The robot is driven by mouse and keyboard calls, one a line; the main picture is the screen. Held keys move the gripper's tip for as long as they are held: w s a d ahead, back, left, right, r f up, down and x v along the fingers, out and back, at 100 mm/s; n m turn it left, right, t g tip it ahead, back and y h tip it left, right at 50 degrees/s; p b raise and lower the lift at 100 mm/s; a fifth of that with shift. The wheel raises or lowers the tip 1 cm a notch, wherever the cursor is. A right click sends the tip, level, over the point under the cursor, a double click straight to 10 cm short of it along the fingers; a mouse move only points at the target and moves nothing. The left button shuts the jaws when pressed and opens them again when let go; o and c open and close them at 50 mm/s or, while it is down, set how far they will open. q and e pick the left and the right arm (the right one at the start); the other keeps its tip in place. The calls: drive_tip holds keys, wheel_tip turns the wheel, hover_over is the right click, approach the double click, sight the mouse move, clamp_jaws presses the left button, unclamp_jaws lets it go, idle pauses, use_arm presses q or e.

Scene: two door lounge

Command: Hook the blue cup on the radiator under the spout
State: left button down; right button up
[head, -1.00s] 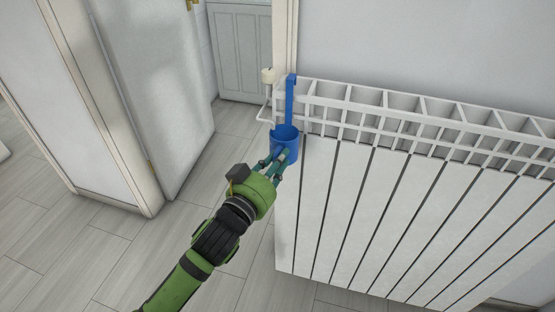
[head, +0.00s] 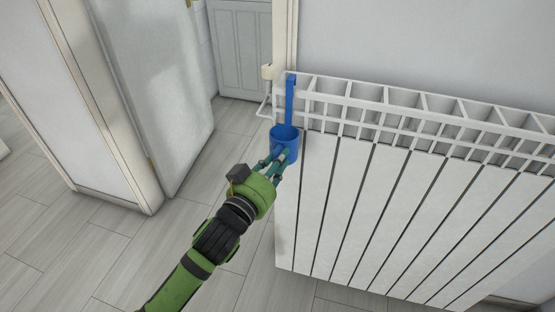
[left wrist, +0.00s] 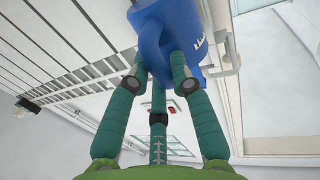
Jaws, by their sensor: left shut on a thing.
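The blue cup (head: 285,142) is upright at the left end of the white radiator (head: 375,200), in front of its top. Its long blue strap (head: 290,100) rises to the radiator's top edge; I cannot tell whether the hook end is seated over it. My left gripper (head: 279,162) is shut on the cup from below and in front. In the left wrist view the cup (left wrist: 172,35) shows close between the green fingers. My right gripper is not in view.
A door frame post (head: 285,35) stands behind the radiator's left end. An open white door (head: 155,90) is at the left. The grey plank floor (head: 120,245) is clear between the door and the radiator.

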use_arm(q)
drive_tip(key=shift+f+b, duration=0.7)
drive_tip(key=shift+f, duration=0.55)
drive_tip(key=c, duration=0.5)
unclamp_jaws()
drive_tip(key=shift+c, duration=0.2)
drive_tip(key=s+d+p+v, duration=0.1)
drive_tip(key=p+v, duration=0.2)
drive_tip(key=v, duration=0.5)
drive_tip(key=shift+s, duration=0.35)
idle(0.5)
drive_tip(key=shift+d, duration=0.1)
idle(0.3)
